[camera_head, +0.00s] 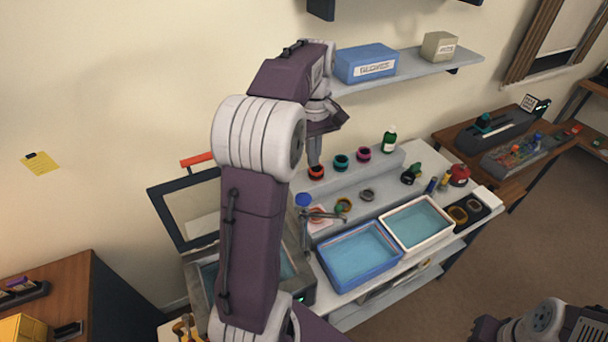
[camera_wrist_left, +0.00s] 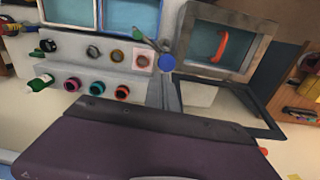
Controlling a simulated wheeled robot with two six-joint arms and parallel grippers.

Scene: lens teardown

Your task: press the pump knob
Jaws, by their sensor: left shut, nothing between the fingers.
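A round blue knob (camera_head: 303,199) sits at the near left end of the stepped grey bench, beside a metal spout. I take it to be the pump knob. In the left wrist view the blue knob (camera_wrist_left: 167,62) shows near the top middle. My left gripper (camera_head: 314,160) points down with its fingers shut and empty. In the head view its tips appear above the knob, in front of a red-rimmed ring; I cannot tell the exact gap. My right gripper is not seen, only parts of my right arm at the lower right.
Coloured rings and a green bottle (camera_head: 389,140) stand on the bench step. A blue tray (camera_head: 352,288) and a white tray (camera_head: 445,242) lie in front. An open-lidded box with a dark frame (camera_head: 165,215) stands at left. A shelf (camera_head: 415,72) hangs above.

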